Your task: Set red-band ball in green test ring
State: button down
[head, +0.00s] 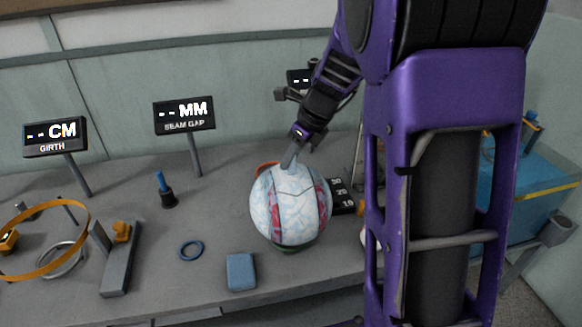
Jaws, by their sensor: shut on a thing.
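A large white ball (288,200) with pale blue marbling, dark seams and red patches stands near the middle of the grey bench. My gripper (289,163) reaches down from above and is shut on the ball at its top; the fingertips are small and partly hidden. A dark green rim (293,248) shows just under the ball, which looks to be on or right above it. Most of this green ring is hidden by the ball, so contact cannot be told.
A blue block (240,272) and a blue ring (191,250) lie left of the ball. A girth display (56,137), a seam gap display (184,114) and an orange hoop (84,222) stand further left. My purple arm hides much of the right side.

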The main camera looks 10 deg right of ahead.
jog(key=shift+f, duration=1)
jog(key=shift+f, duration=0.15)
jog(key=c, duration=0.6)
grip_release()
jog(key=p+v, duration=0.2)
jog(key=v, duration=1)
